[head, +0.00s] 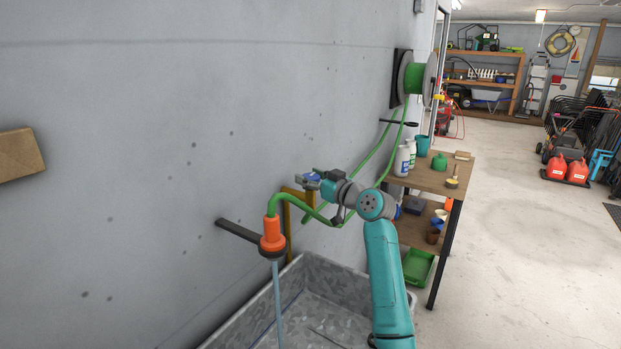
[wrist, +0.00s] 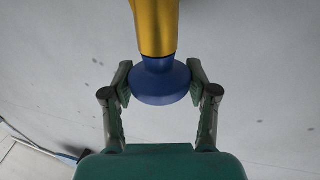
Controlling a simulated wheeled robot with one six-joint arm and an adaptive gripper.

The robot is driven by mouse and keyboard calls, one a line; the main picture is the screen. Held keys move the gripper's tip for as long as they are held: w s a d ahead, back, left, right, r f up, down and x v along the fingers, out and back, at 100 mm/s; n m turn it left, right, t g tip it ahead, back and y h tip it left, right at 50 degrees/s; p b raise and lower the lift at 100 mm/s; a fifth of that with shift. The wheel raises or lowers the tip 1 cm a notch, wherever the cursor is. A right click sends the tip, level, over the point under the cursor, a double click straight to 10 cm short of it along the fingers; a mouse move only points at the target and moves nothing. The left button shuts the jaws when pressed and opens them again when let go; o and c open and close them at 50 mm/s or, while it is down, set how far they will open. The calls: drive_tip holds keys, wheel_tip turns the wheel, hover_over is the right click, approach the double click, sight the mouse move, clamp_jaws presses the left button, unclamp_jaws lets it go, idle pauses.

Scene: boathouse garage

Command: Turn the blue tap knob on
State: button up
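The blue tap knob (wrist: 160,86) is at the end of a yellow-gold tap body (wrist: 156,28) in the wrist view. My gripper (wrist: 160,80) has one finger on each side of the knob, and the pads appear to touch its rim. In the head view the knob (head: 312,177) shows small at my gripper (head: 318,182), partly covered by the fingers. A green hose (head: 300,200) runs to an orange nozzle (head: 272,236) on a dark wall bracket. A pale blue stream (head: 278,305) like water runs down from the nozzle.
A grey metal trough (head: 232,335) stands under the nozzle. A wooden shelf table (head: 430,180) with bottles and pots stands right of my arm. A hose reel (head: 414,78) is on the wall. Open floor (head: 510,220) lies to the right.

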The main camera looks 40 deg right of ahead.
drive_tip(key=c, duration=0.4)
drive_tip(key=shift+d+n+y, duration=0.1)
drive_tip(key=shift+n+y, duration=0.2)
drive_tip(key=shift+y, duration=0.3)
drive_tip(key=n+g+y, duration=0.1)
drive_tip(key=n+y, duration=0.1)
drive_tip(key=n+g+y, duration=0.1)
drive_tip(key=y, duration=0.2)
drive_tip(key=shift+r+n, duration=0.1)
drive_tip(key=shift+n, duration=0.3)
drive_tip(key=n+g+y, duration=0.5)
drive_tip(key=y, duration=0.2)
drive_tip(key=shift+n+g, duration=0.6)
drive_tip(key=shift+g, duration=0.1)
drive_tip(key=o, duration=1.1)
drive_tip(key=shift+o, duration=0.2)
